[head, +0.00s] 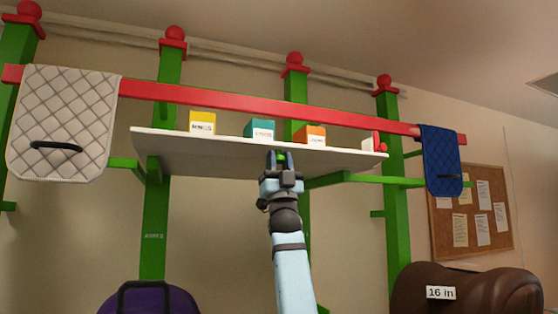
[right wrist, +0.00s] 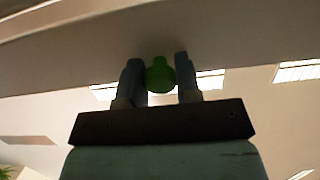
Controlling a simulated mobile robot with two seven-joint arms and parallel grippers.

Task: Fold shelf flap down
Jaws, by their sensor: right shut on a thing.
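The shelf flap (head: 220,152) is a pale board held level between the green posts, under the red rail. My right gripper (head: 279,158) reaches up to the middle of its front edge. It is shut on a small green knob (head: 281,158) at that edge. In the right wrist view the green knob (right wrist: 160,74) sits between the two fingers (right wrist: 158,80), with the underside of the flap (right wrist: 100,60) above. My left gripper is in neither view.
A yellow box (head: 202,123), a teal box (head: 260,130), an orange box (head: 310,136) and a white-and-red item (head: 370,143) stand on the flap. The red rail (head: 230,101) runs above it. A quilted white pad (head: 65,125) and a blue pad (head: 440,160) hang from the rail. Saddles (head: 465,292) are below.

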